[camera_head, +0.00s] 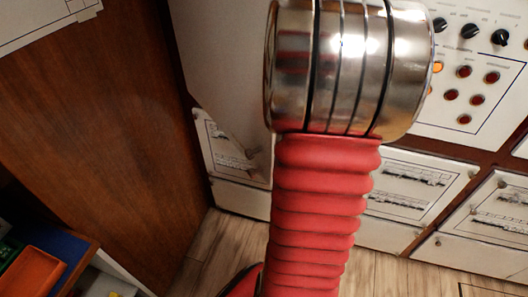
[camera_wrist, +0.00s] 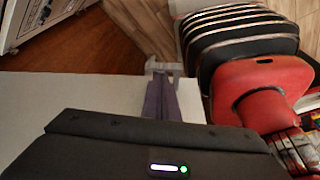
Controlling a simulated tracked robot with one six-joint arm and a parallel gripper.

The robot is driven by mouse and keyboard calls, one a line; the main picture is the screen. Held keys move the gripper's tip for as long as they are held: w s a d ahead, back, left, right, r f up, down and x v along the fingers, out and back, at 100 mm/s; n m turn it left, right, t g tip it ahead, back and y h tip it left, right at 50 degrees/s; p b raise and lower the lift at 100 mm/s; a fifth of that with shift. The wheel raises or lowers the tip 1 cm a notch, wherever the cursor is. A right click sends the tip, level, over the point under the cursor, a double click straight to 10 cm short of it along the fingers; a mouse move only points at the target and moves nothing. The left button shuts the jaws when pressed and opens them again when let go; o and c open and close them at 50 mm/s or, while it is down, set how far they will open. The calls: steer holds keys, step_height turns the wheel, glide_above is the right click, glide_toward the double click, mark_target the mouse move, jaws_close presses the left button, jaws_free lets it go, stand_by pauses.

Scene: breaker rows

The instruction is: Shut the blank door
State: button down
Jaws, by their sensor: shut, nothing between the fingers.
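A plain white panel (camera_wrist: 60,105) without markings spreads under my gripper in the wrist view; it may be the blank door. Its far edge runs across the picture beside a brown surface. My gripper (camera_wrist: 161,72) is shut and empty, its fingertips by that far edge. I cannot tell whether they touch the panel. In the head view a plain pale panel (camera_head: 215,45) shows left of my red arm, partly hidden behind it. I cannot tell how far the door stands open. My gripper is hidden in the head view.
A brown wooden side (camera_head: 100,120) stands at the left in the head view. A panel of knobs and orange lamps (camera_head: 470,75) is at the upper right, above white covers with printed diagrams (camera_head: 415,185). An orange bin (camera_head: 35,275) is at lower left. Wooden floor (camera_head: 215,255) shows below.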

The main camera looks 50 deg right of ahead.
steer(key=shift+d, duration=0.4)
